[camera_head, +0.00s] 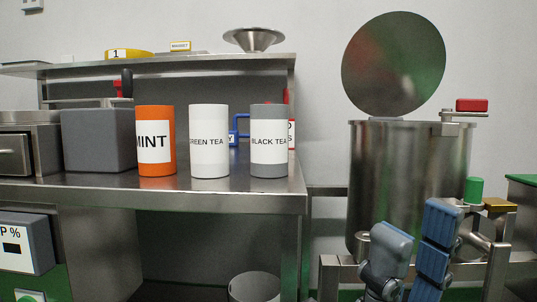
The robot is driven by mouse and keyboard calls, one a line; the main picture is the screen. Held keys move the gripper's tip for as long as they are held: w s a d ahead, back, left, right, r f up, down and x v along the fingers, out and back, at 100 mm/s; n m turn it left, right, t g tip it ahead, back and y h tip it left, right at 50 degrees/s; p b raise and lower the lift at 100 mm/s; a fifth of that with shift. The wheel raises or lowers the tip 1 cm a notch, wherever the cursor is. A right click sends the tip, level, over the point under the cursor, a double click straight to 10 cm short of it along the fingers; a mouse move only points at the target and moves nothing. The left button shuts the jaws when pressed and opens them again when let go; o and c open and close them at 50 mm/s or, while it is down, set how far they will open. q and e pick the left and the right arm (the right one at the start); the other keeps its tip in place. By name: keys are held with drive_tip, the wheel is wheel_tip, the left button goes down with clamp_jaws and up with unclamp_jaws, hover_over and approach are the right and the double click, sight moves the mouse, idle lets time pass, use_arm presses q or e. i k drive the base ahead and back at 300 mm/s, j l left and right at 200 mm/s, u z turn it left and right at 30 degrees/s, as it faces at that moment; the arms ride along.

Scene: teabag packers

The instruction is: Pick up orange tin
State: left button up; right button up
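The orange tin (156,115) stands upright on the steel table (235,197). It has a white label reading MINT. A grey box stands close on its left and a white tin labelled GREEN TEA (209,120) on its right, with a small gap. My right arm shows at the bottom right, in front of the big pot's stand and well away from the tin. Its gripper (380,282) is partly cut off by the lower edge, and its fingers cannot be made out. My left gripper is not in view.
A grey tin labelled BLACK TEA (269,115) stands right of the white tin, with blue and red items partly hidden behind. The grey box (97,140) limits room on the left. A shelf (200,65) runs above. The table in front of the tins is clear.

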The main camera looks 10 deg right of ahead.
sight(156, 128)
drive_tip(key=j+z, duration=0.25)
drive_tip(key=j, duration=0.45)
drive_tip(key=j+z, duration=0.25)
drive_tip(key=j, duration=0.4)
